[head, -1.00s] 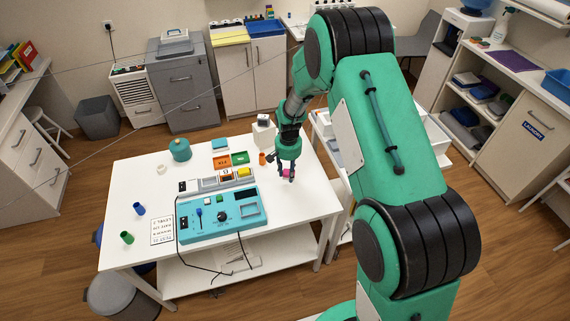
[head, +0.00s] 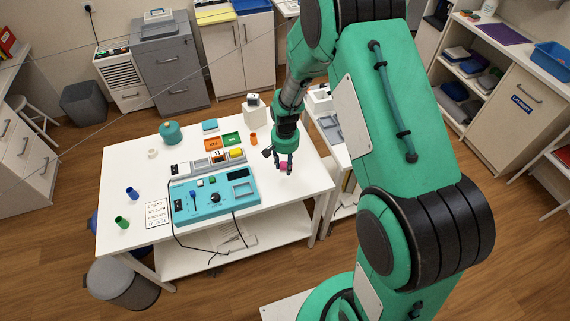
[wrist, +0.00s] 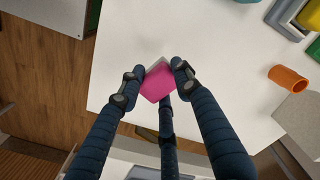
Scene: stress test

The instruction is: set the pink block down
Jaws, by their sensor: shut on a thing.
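The pink block (wrist: 158,84) is between the fingers of my gripper (wrist: 158,76) in the wrist view, with the white table top (wrist: 130,50) behind it. In the head view, my gripper (head: 285,167) is near the right end of the white table (head: 300,190), right of the teal control panel. The pink block (head: 285,164) shows small between its fingers. My gripper is shut on the block. I cannot tell whether the block touches the table.
A teal control panel (head: 190,208) lies left of my gripper. A white box (head: 256,112) is at the back. The table's right edge is close; the top around the block is bare.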

